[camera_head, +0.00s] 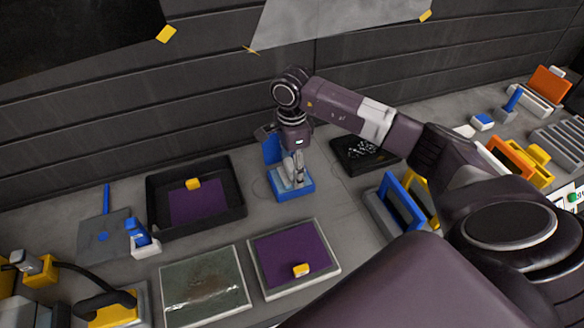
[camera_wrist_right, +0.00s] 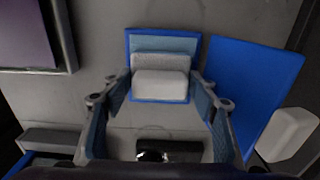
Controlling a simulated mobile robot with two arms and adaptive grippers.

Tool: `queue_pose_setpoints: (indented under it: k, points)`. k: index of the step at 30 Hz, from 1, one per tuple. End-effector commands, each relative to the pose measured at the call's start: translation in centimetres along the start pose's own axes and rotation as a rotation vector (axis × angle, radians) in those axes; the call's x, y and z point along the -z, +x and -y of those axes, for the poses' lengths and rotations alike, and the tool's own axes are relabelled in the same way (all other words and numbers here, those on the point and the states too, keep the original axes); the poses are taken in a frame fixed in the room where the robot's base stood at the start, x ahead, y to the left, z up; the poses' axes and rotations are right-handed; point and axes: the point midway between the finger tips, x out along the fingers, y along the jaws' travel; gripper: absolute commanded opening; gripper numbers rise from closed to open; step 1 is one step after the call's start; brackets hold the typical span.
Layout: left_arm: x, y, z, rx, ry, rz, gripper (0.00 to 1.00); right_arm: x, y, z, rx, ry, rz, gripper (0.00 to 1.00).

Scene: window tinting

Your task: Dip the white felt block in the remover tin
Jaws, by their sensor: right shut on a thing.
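The remover tin is a shallow blue tin (camera_head: 293,194) in the middle of the bench; it also shows in the right wrist view (camera_wrist_right: 165,34) with a light blue inside. My right gripper (camera_head: 293,175) points down over it. In the wrist view its fingers (camera_wrist_right: 160,88) stand on both sides of the white felt block (camera_wrist_right: 160,86), which has a grey upper part. The gripper is shut on this block. The block sits within the tin's outline; how deep it reaches is hidden. My left gripper is out of view.
A blue panel (camera_wrist_right: 248,85) stands close beside the tin. A black tray (camera_head: 240,212) with a purple sheet lies left of it, and a purple-topped panel (camera_head: 275,242) lies in front.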

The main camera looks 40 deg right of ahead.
Motion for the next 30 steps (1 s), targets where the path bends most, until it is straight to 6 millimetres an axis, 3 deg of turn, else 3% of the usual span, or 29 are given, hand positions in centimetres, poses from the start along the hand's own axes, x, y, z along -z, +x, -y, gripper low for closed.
queue_pose_setpoints:
  k: [21, 30]
  points:
    - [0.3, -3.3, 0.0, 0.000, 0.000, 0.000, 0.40, 0.0, -6.2, 0.1, 0.006, 0.001, 0.001, 0.34]
    - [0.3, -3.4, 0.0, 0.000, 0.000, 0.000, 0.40, 0.0, -6.7, 0.1, 0.005, 0.001, 0.001, 0.34]
